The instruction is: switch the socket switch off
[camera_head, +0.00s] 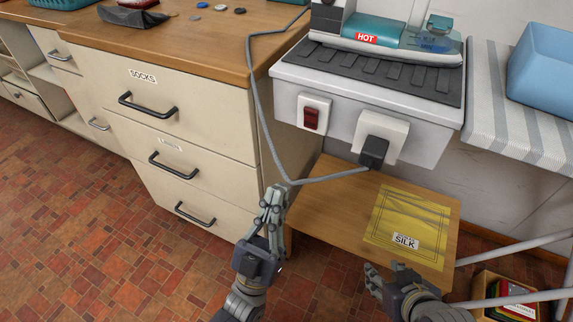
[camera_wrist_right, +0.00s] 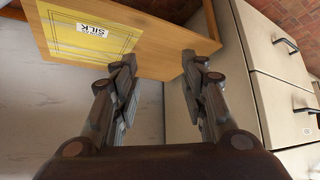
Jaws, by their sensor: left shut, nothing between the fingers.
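The socket switch (camera_head: 311,118) is a dark red rocker on a white plate, on the front of the white unit under the iron. I cannot tell which way the rocker is tipped. To its right, a black plug (camera_head: 373,152) sits in a white socket (camera_head: 391,131), with a grey cord running from it. My left gripper (camera_head: 274,196) is shut and empty, below and left of the switch and apart from it, in front of the drawers. My right gripper (camera_head: 386,274) is open and empty, low in front of the wooden shelf; its spread fingers show in the right wrist view (camera_wrist_right: 158,66).
An iron (camera_head: 385,40) labelled HOT stands on the ribbed grey top above the switch. The grey cord (camera_head: 254,100) hangs between the drawers and the switch. A yellow SILK packet (camera_head: 408,222) lies on the wooden shelf (camera_head: 338,205). A blue bin (camera_head: 545,68) stands at right.

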